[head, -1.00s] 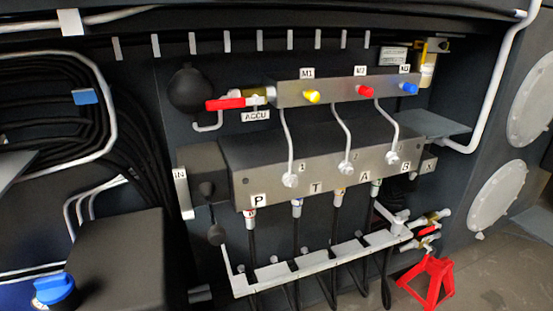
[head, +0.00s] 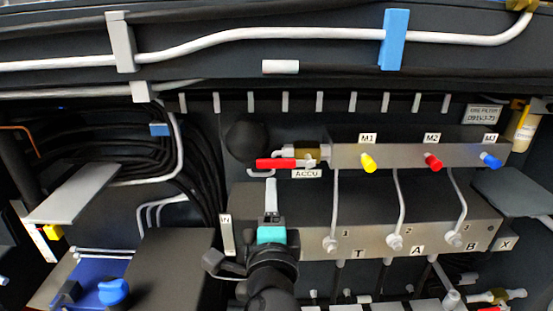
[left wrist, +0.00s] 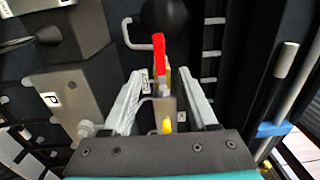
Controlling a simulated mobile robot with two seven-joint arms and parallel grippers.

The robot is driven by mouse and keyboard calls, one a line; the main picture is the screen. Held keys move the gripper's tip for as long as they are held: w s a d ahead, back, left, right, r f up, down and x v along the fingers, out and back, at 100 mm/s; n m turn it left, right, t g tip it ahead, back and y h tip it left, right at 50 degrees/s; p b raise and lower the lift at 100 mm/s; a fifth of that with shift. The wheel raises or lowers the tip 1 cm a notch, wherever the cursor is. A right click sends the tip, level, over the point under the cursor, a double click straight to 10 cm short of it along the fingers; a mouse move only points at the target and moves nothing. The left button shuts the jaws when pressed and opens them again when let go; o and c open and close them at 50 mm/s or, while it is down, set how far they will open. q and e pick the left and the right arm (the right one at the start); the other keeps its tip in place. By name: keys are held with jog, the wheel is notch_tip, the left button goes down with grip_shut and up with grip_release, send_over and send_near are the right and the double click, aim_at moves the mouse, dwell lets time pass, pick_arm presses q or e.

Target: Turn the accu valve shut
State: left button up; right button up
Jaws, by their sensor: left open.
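The accu valve has a red lever (head: 276,163) that lies horizontally, pointing left from its brass body (head: 307,152), above the ACCU label (head: 306,174). My left gripper (head: 271,184), with a teal band, is just below the lever in the head view, pointing up at it. In the left wrist view the red lever (left wrist: 160,55) appears between the two grey fingers of the open left gripper (left wrist: 162,85), extending past their tips. No contact shows, and the depth gap is unclear. My right gripper is not in view.
A black ball-shaped accumulator (head: 246,139) sits left of the valve. The manifold bar (head: 400,156) with yellow, red and blue caps is to its right. The lower valve block (head: 370,225) with grey pipes is below. Black hoses (head: 185,150) hang at left.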

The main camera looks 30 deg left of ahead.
aim_at(272, 166)
pick_arm(q)
jog(key=p+x, duration=0.1)
jog(key=x, duration=1.3)
jog(key=shift+w+d+p, duration=0.1)
jog(key=shift+d+p, duration=0.05)
jog(key=shift+p, duration=0.25)
grip_shut()
jog(key=shift+f, duration=0.1)
dwell(0.6)
